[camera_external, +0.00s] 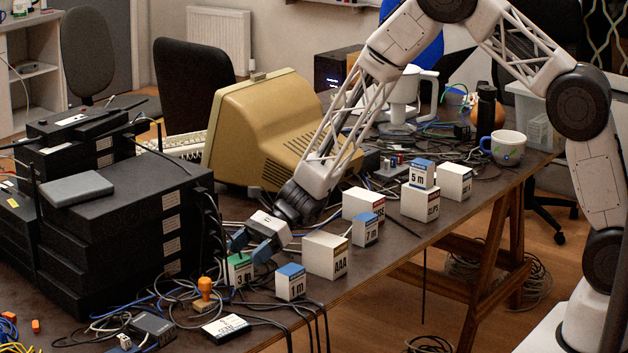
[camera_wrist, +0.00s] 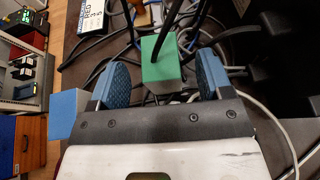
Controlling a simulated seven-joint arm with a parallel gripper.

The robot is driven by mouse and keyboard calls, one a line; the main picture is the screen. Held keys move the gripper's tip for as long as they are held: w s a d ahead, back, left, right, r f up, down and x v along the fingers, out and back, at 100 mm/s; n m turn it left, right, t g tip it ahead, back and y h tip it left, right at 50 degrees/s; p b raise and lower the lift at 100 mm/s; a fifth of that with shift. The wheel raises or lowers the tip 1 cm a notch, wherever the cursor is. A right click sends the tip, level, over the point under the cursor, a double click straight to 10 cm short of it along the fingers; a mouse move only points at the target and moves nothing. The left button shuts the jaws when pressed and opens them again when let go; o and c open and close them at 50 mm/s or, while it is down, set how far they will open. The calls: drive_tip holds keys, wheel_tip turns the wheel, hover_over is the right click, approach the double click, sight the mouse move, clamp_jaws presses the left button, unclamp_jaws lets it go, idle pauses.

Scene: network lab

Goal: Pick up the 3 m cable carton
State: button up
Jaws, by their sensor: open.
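A small white carton with a green top (camera_external: 240,270) stands on the dark table; its label is partly hidden, so I cannot read "3 m" for sure. My gripper (camera_external: 250,246) is open, with its blue-padded fingers close to the carton's top. In the wrist view the green top (camera_wrist: 161,57) lies between the two spread fingers of my gripper (camera_wrist: 162,80), with a gap on each side. I cannot tell how far down the fingers reach beside it. Dark cables cross over or beside the green top in the wrist view.
A blue-topped 1 m carton (camera_external: 290,283) stands close on the right; a white AAA box (camera_external: 325,256) and a 7 m carton (camera_external: 365,230) are beyond. An orange-handled stamp (camera_external: 205,292), loose cables and stacked black network boxes (camera_external: 120,245) crowd the left.

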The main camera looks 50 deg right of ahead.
sight(238, 258)
drive_tip(key=shift+x, duration=1.7)
drive_tip(key=c, duration=1.1)
drive_tip(key=shift+o, duration=0.2)
drive_tip(key=shift+r, duration=0.1)
drive_tip(key=shift+r, duration=4.9)
